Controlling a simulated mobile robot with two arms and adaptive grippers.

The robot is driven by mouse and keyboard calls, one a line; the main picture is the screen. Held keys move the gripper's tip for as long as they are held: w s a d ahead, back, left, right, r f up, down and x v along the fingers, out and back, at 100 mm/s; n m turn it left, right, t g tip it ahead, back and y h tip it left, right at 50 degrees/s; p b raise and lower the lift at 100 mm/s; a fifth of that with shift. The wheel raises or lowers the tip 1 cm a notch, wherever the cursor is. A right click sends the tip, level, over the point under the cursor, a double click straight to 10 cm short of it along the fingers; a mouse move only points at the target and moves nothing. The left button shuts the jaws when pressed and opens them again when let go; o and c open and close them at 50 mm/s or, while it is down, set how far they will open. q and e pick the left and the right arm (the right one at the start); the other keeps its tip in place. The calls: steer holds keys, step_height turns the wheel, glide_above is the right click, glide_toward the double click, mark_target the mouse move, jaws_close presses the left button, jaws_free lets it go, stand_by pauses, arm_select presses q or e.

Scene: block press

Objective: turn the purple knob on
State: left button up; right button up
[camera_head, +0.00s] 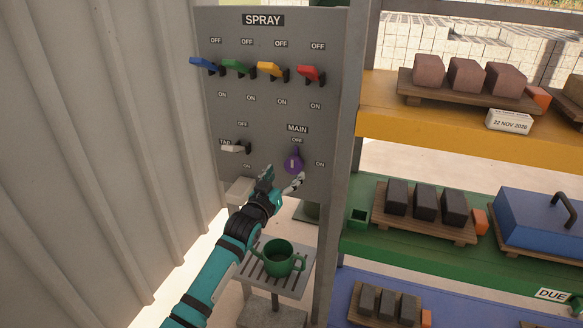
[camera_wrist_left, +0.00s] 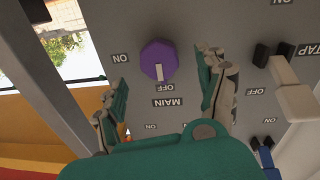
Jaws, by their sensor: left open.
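The purple knob (camera_head: 293,162) is on the grey spray panel (camera_head: 225,105), under the MAIN label. In the left wrist view the knob (camera_wrist_left: 158,58) shows a white pointer mark aimed at the OFF label; the ON label (camera_wrist_left: 120,58) is to one side. My left gripper (camera_head: 283,177) is open just below and in front of the knob. In the wrist view its two fingers (camera_wrist_left: 164,72) are spread, one to each side of the knob's lower edge, apart from it and with nothing between them. My right gripper is not in view.
Blue, green, yellow (camera_head: 270,70) and red levers line the panel's top. A white TAP lever (camera_head: 236,148) is left of the knob. A green watering can (camera_head: 279,260) stands on a slatted stand below. Shelves with dark blocks (camera_head: 425,203) are at right.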

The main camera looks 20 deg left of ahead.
mark_target(292, 167)
arm_select(q)
steer(key=shift+w+d, duration=0.15)
steer(key=shift+w, duration=1.15)
steer(key=shift+w+d, duration=0.15)
steer(key=shift+w, duration=1.15)
steer(key=shift+c, duration=0.4)
steer(key=c, duration=1.1)
